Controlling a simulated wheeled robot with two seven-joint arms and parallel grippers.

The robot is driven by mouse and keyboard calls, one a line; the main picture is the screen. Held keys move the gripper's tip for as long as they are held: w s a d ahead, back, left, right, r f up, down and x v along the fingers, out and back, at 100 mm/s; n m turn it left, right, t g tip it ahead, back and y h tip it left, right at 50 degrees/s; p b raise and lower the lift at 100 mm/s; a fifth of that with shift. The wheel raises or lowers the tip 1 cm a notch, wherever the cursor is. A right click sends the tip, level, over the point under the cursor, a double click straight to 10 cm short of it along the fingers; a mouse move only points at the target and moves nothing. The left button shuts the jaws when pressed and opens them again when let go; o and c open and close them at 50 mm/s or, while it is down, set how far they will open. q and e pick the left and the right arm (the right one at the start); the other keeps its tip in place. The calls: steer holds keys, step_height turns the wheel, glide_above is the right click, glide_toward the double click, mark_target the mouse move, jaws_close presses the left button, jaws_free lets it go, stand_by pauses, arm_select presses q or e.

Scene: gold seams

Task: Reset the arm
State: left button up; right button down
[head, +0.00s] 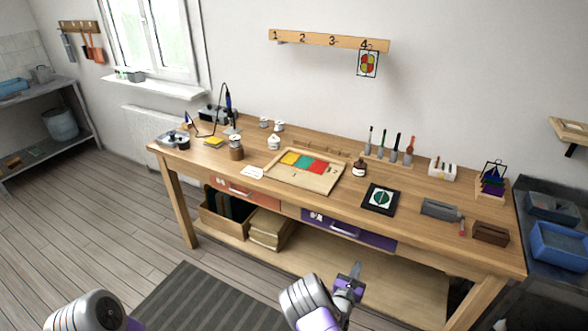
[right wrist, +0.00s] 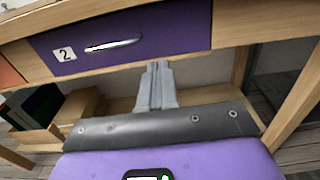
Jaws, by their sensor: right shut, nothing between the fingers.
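My right gripper (head: 353,270) is at the lower middle of the head view, in front of the workbench and below its top. In the right wrist view its two grey fingers (right wrist: 158,72) are together with nothing between them. They point toward the space under the purple drawer (right wrist: 110,42), which carries a white 2 and looks closed. My left arm (head: 88,312) shows only as a rounded link at the bottom left of the head view. The left gripper itself is out of the frame.
The wooden workbench (head: 420,222) holds a tray of coloured pieces (head: 302,172), a dark square panel (head: 381,198), jars and brushes. Below are an orange drawer (head: 238,190), the purple drawer (head: 350,229) and a lower shelf (head: 370,283). A striped mat (head: 205,300) lies on open floor.

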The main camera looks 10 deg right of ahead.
steer(key=s+d+f+m+g, duration=0.2)
steer(key=s+f+m+g, duration=0.4)
steer(key=s, duration=0.5)
steer(key=s+d+f+m+g, duration=0.2)
steer(key=s+f+m+g, duration=0.35)
steer(key=s+g, duration=0.4)
steer(key=s+a+f+m+g+y, duration=0.2)
steer(key=s+a+m+y, duration=0.25)
steer(key=s+a, duration=0.3)
steer(key=s+a+f+m+g+y, duration=0.2)
steer(key=s+a+m+y, duration=0.2)
steer(key=s+a+y, duration=0.4)
steer(key=w+a+r+m+t+y, duration=0.1)
steer(key=w+a+r+m+t, duration=0.1)
steer(key=a+m, duration=0.3)
steer(key=w+a+r+m+t+y, duration=0.1)
steer(key=w+a+r+m+t, duration=0.2)
steer(key=a+m, duration=0.3)
steer(key=shift+a+r+t+y, duration=0.25)
steer(key=shift+t+y, duration=0.1)
steer(key=shift+t, duration=0.1)
steer(key=shift+a, duration=0.15)
